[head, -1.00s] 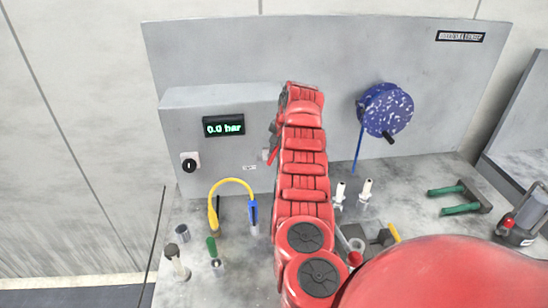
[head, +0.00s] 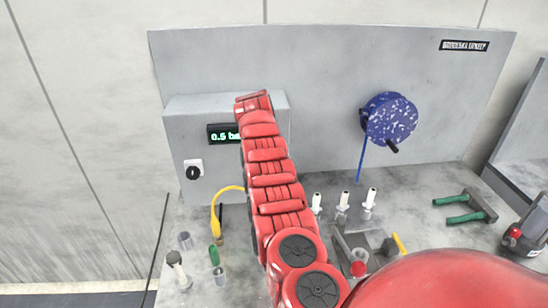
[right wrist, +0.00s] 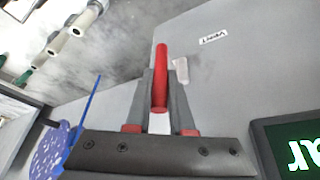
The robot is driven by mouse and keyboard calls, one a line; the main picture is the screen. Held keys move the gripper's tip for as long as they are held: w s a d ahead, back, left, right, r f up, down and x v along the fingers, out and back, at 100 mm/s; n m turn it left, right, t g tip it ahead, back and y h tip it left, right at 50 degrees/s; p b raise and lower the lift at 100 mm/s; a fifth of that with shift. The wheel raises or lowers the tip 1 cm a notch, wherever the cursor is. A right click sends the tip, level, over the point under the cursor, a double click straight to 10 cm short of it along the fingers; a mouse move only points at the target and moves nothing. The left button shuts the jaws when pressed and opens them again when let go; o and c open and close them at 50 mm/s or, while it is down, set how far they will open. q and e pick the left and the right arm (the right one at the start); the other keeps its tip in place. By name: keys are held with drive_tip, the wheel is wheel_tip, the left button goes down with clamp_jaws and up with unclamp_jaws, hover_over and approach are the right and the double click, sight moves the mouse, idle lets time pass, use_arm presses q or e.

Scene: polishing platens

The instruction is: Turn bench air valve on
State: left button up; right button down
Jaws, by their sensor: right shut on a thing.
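The bench air valve's red lever (right wrist: 160,75) shows in the right wrist view, in front of the grey box. My right gripper (right wrist: 160,85) is shut on it, with a grey finger on each side. In the head view my red right arm hides the valve and the gripper. The grey box's dark display (head: 222,134) reads 0.5 bar in green, its right end covered by my arm. My left gripper is not in view.
A black knob (head: 193,171) sits on the box's left front. A blue speckled reel (head: 388,119) hangs on the back panel. A yellow hose (head: 217,205), several white nozzles (head: 344,201) and green-handled pliers (head: 462,206) are on the bench.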

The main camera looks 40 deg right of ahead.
drive_tip(key=shift+f, duration=0.15)
drive_tip(key=c, duration=0.8)
unclamp_jaws()
drive_tip(key=shift+a, duration=0.1)
drive_tip(key=shift+a+r+b, duration=0.1)
drive_tip(key=shift+r+b, duration=0.3)
drive_tip(key=shift+r, duration=0.15)
drive_tip(key=shift+b+v, duration=0.9)
drive_tip(key=shift+v, duration=7.3)
drive_tip(key=shift+s, duration=0.1)
